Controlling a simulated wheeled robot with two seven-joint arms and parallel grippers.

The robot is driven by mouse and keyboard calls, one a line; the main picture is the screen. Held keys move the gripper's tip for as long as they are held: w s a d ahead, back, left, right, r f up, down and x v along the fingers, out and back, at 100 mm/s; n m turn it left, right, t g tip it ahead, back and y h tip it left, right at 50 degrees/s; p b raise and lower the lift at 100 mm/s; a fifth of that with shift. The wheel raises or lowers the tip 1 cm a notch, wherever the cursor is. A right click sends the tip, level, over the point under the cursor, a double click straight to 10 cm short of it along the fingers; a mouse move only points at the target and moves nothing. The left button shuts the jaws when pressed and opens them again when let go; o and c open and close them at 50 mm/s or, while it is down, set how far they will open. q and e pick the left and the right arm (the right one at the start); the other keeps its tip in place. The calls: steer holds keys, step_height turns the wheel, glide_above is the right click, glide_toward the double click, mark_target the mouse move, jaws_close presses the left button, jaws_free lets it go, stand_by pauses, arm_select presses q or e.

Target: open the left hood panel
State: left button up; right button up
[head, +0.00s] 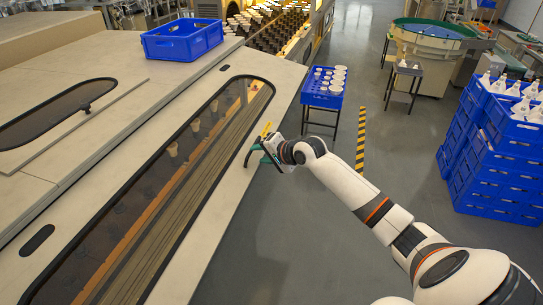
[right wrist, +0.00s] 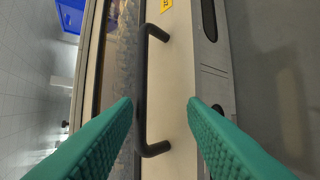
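The pale hood panel (head: 225,180) in the middle of the head view has a long window framed in black. A black bar handle (right wrist: 143,95) stands off its face in the right wrist view; in the head view it is partly hidden by my gripper at the panel's right edge. My right gripper (head: 262,153) is at that edge. Its green fingers are apart in the right wrist view (right wrist: 160,101), with the handle between them, nearer the left finger. I cannot tell whether they touch it. My left gripper is not in view.
A blue crate (head: 182,40) sits on top of the hood. A second hood section with a window (head: 50,112) lies at left. A blue crate of white bulbs (head: 322,88) stands on a stand beyond. Stacked blue crates (head: 495,160) stand at right.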

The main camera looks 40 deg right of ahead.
steer(key=v, duration=0.5)
steer(key=shift+s+d+f+b, duration=0.1)
steer(key=shift+s+f+b, duration=0.05)
steer(key=shift+s+b, duration=0.2)
steer(key=shift+w, duration=0.15)
steer(key=shift+c, duration=0.2)
